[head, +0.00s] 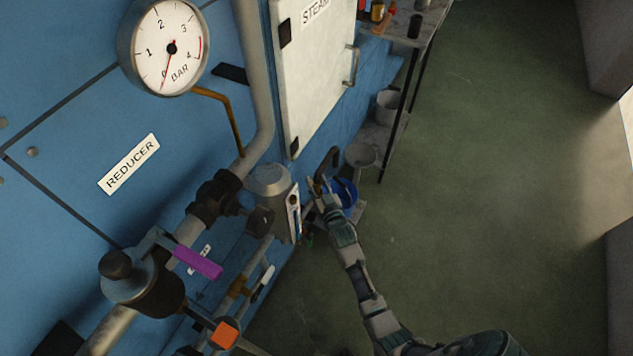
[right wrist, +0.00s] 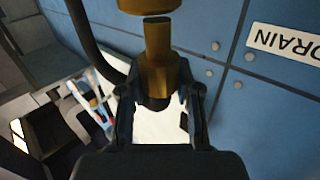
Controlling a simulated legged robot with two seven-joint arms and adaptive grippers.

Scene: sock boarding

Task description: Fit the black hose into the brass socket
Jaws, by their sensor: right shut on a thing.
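The black hose (head: 328,160) curves up beside my right gripper (head: 318,191) in the head view. In the right wrist view, my right gripper (right wrist: 157,98) is shut on the hose's end, which carries a stepped brass fitting (right wrist: 160,68). The hose (right wrist: 88,40) loops away to the left there. The brass socket (right wrist: 150,4) shows at the top edge, in line with the fitting's tip and very close to it. I cannot tell whether they touch. In the head view the socket is not clearly visible. My left gripper is out of view.
Blue machine panels (head: 60,180) with a pressure gauge (head: 172,48), a purple-handled valve (head: 198,262) and an orange-handled valve (head: 224,333) stand at left. Open green floor is at right.

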